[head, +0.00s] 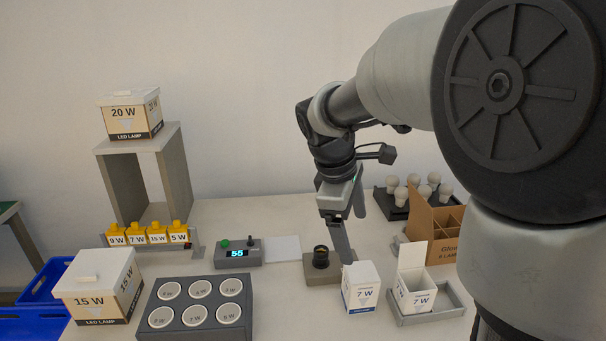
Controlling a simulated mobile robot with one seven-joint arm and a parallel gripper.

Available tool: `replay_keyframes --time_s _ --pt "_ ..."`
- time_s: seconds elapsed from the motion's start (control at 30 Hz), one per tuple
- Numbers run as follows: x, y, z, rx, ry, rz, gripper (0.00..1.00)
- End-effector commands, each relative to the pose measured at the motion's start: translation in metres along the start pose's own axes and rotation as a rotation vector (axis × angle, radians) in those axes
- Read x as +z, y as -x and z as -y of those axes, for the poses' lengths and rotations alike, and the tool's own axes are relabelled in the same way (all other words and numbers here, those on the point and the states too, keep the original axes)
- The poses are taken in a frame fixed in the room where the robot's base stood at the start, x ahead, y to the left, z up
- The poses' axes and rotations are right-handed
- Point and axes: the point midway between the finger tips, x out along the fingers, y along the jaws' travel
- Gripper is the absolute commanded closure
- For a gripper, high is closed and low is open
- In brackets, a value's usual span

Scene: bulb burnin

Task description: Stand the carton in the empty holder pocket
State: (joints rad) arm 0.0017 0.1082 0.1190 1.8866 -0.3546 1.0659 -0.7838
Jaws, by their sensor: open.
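A white carton marked 7 W (359,297), with blue print, stands upright on the table just left of the grey holder (452,306). A second white 7 W carton (413,294), with its top flap raised, stands at the holder's left part. The holder's right part looks empty; its inner floor is partly hidden by its walls. My gripper (353,240) is open and empty, pointing down. It is above and behind the first carton, with one finger ending near the carton's top left edge; I cannot tell whether they touch.
A lamp socket block (321,263) stands close left of the carton. A divided brown box (434,227) and a tray of bulbs (399,207) are behind the holder. A control box reading 55 (238,253) and a six-cup rack (240,324) lie left.

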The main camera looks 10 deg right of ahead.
Motion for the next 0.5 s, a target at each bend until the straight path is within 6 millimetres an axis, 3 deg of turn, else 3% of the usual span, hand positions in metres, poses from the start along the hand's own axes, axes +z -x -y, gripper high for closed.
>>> replay_keyframes --time_s 0.2,0.5 --pt "-0.036 -0.053 -0.038 -0.066 0.344 0.099 0.16" --pt "-0.053 -0.092 -0.053 -0.107 0.537 0.143 0.16"
